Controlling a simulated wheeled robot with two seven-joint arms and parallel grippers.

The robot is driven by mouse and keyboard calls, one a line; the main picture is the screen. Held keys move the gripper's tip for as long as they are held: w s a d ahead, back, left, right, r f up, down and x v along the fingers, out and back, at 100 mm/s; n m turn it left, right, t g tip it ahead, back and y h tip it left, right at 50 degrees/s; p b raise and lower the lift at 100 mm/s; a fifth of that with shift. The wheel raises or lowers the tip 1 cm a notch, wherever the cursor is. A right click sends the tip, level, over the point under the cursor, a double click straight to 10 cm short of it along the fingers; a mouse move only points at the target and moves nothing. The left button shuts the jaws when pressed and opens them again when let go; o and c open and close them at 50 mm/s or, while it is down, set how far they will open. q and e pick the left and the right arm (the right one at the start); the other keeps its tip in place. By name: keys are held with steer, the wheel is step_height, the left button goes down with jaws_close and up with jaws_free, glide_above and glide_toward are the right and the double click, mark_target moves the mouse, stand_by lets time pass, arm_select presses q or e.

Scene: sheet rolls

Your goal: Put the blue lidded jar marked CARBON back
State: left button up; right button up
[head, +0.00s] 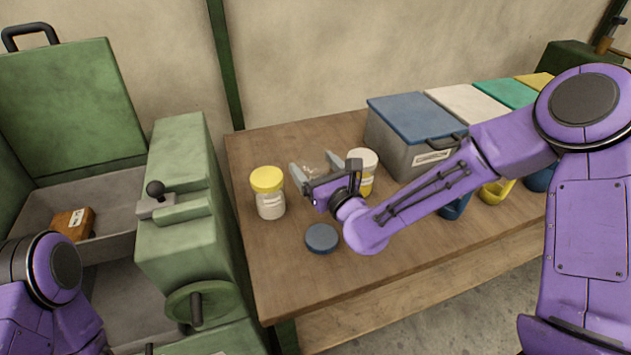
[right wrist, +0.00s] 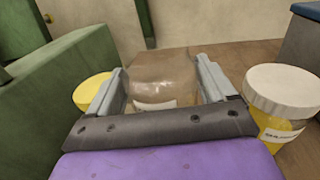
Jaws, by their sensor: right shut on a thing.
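My right gripper (head: 312,178) is over the left part of the wooden table, shut on a see-through jar (head: 318,167). In the right wrist view this jar (right wrist: 162,82) stands between the two grey fingers. It looks brownish, with a white label too hidden to read, and I see no lid on it. A round blue lid (head: 322,238) lies flat on the table in front of the gripper, apart from the jar. I cannot read CARBON anywhere. My left arm shows at the lower left, but its gripper is out of view.
A yellow-lidded jar (head: 268,193) stands left of the gripper; a white-lidded jar with yellow contents (head: 365,172) stands close on its right. A grey bin with a blue lid (head: 412,137) is at the back. A green machine (head: 182,195) stands left of the table (head: 290,285).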

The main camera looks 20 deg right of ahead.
steer(key=f, duration=0.1)
steer(key=w+f, duration=0.1)
steer(key=f, duration=0.1)
steer(key=w+f, duration=0.1)
steer(key=f, duration=0.1)
steer(key=shift+d+f, duration=0.25)
steer(key=shift+d, duration=0.15)
steer(key=shift+s, duration=0.1)
